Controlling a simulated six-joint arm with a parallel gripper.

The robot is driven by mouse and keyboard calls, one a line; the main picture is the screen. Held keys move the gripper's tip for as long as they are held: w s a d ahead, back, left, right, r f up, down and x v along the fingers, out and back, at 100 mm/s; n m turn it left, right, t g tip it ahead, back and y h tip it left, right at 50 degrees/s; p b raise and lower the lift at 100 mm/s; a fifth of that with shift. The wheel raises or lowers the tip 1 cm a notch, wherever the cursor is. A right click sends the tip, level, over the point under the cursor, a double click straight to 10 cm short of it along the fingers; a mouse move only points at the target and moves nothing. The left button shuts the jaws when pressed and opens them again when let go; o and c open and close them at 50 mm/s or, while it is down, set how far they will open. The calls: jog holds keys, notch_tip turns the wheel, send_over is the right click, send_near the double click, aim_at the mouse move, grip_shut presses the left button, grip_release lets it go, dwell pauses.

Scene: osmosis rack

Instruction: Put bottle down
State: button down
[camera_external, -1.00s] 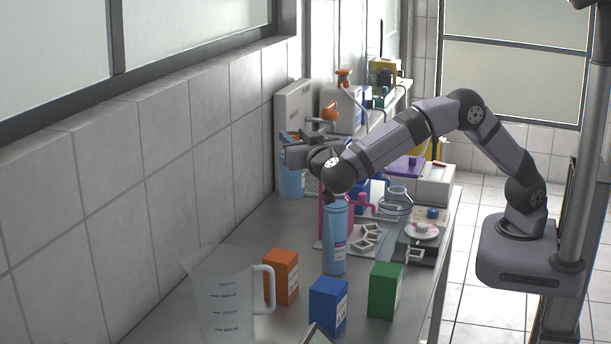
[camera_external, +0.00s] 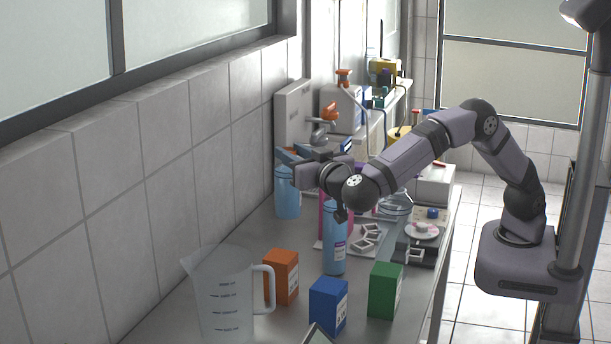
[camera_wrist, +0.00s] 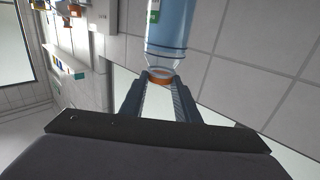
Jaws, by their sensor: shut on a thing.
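A light blue bottle (camera_external: 287,198) hangs upright from my gripper (camera_external: 288,156) near the tiled wall, at the back left of the bench. In the wrist view the blue bottle (camera_wrist: 171,30) extends away from the fingers, and its orange-brown cap (camera_wrist: 160,75) sits between the two fingertips of my gripper (camera_wrist: 160,88). The gripper is shut on this cap end. The bottle's base is at or close above the bench top; I cannot tell whether it touches.
A second blue bottle (camera_external: 334,247) stands mid-bench below my arm. Orange (camera_external: 281,277), blue (camera_external: 328,306) and green (camera_external: 385,290) boxes and a clear measuring jug (camera_external: 226,296) stand in front. Bare bench (camera_external: 262,235) lies in front of the held bottle.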

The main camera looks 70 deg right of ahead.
jog(key=shift+s+a+n+t+y+b, duration=0.85)
jog(key=shift+s+a+n+y, duration=0.95)
jog(key=shift+a, duration=2.55)
jog(key=shift+s+a+n+t+y+b, duration=0.85)
jog(key=shift+s+a+y, duration=1.6)
jog(key=shift+a, duration=1.9)
notch_tip(320, 180, down, 17)
jog(key=p, duration=0.2)
jog(key=shift+s+p, duration=0.2)
jog(key=shift+p, duration=0.15)
jog(key=shift+f+h, duration=0.2)
jog(key=shift+h, duration=0.05)
jog(key=c, duration=1.4)
grip_release()
jog(key=shift+o, duration=0.2)
